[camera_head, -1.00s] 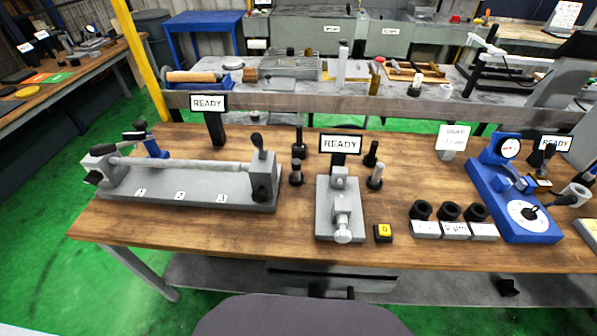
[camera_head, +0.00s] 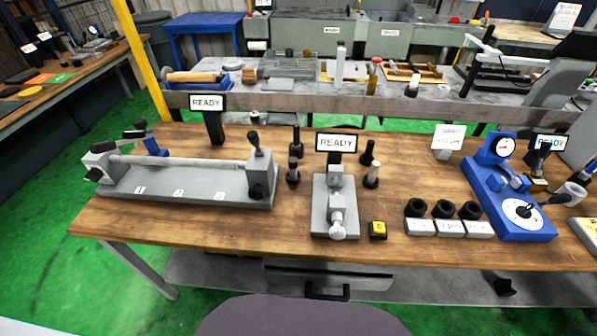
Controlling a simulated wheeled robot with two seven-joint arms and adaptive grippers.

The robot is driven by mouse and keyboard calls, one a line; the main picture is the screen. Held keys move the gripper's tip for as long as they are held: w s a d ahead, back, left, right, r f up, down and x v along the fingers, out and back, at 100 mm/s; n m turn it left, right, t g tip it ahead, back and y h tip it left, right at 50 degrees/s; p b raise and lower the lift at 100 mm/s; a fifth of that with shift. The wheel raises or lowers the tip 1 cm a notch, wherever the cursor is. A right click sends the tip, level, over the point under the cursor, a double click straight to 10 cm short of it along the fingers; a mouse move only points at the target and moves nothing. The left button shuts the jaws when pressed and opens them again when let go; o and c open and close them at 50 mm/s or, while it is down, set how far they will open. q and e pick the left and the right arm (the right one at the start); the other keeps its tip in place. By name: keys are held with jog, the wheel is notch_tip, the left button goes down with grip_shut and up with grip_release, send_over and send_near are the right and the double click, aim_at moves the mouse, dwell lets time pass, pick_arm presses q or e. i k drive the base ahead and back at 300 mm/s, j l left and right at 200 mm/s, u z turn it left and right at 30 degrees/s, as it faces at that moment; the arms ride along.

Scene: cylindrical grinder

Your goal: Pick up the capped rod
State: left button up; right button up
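Several short upright rods stand on the wooden bench. A long thin grey rod (camera_head: 185,161) lies between the end supports of the grey fixture (camera_head: 190,187) at left. I cannot tell which of these is the capped rod. Neither gripper is in view.
The wooden bench (camera_head: 140,222) also holds a grey clamp fixture (camera_head: 335,210), a yellow-topped block (camera_head: 377,230), three black rings on white-labelled blocks (camera_head: 443,209) and a blue dial gauge stand (camera_head: 510,200). The bench's front edge is mostly clear.

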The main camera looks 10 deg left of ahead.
aim_at(292, 162)
jog(key=k+l+z, duration=0.15)
jog(key=l, duration=0.2)
jog(key=k+l+z, duration=0.15)
jog(key=l, duration=0.2)
jog(key=k+l+z, duration=0.1)
jog(key=l, duration=0.3)
jog(key=k, duration=0.1)
